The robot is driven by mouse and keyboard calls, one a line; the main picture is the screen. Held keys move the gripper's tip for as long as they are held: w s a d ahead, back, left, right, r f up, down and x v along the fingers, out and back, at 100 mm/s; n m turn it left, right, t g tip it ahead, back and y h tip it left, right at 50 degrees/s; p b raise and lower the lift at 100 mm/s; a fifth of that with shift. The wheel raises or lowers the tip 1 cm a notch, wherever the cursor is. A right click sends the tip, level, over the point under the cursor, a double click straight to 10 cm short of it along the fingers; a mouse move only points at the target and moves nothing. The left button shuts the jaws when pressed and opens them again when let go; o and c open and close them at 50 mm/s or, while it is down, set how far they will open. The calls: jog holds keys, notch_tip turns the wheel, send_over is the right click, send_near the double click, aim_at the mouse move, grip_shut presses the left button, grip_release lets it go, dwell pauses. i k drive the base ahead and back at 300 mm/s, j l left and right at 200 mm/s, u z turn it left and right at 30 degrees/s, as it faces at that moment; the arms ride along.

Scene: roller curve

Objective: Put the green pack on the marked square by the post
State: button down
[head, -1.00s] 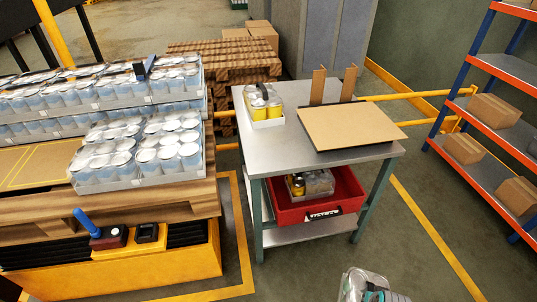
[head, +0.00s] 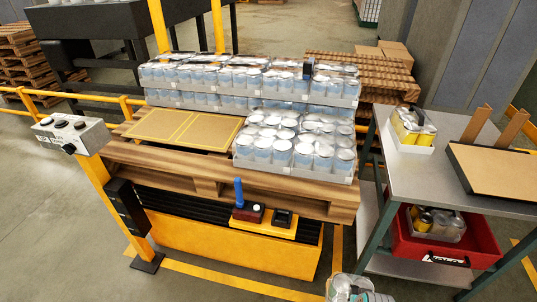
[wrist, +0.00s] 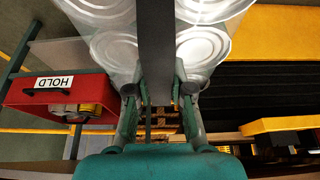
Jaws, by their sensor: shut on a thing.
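My gripper (wrist: 160,92) is shut on the dark strap (wrist: 156,45) of a can pack (wrist: 112,45). Silver lids show on both sides of the strap; the pack's side colour is hidden, so I cannot tell if it is green. In the head view the held pack (head: 349,286) is at the bottom edge, in front of the pallet. Yellow-outlined squares lie on a brown sheet (head: 182,129) on the pallet's left, and no pack stands on them. A yellow post (head: 108,195) with a grey control box (head: 72,134) stands left of the pallet.
Trays of blue-white cans (head: 295,145) fill the pallet's right and back. A red HOLD bin (head: 480,245) sits under the metal table (head: 425,175), which bears a yellow pack (head: 412,126). A yellow unit (head: 265,222) with a blue lever projects at the pallet's front.

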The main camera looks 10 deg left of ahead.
aim_at(157, 126)
jog(key=u, duration=1.1)
